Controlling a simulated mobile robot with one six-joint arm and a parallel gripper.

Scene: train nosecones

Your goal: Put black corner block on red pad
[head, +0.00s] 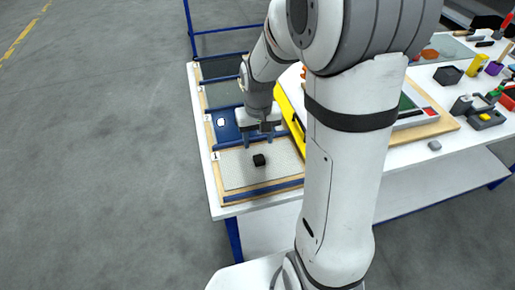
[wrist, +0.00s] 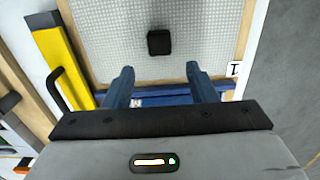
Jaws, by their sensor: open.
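A small black block (head: 259,160) sits on a light grey textured pad (head: 235,172) in the nearest bay of the tray. I take it to be the black corner block; its corner shape is too small to make out. In the wrist view the block (wrist: 159,42) lies ahead of the fingertips, centred between them and apart from them. My gripper (head: 258,139) is open and empty, with blue fingers, just behind the block in the head view. A small red patch (head: 429,111) shows on the board right of my arm; I cannot tell whether it is the red pad.
A yellow part (wrist: 58,62) with a black handle stands beside the grey pad. A blue bay (head: 226,128) with a white disc lies behind. Several loose parts, including a yellow cylinder (head: 477,65), crowd the table's right side. My arm hides the table's middle.

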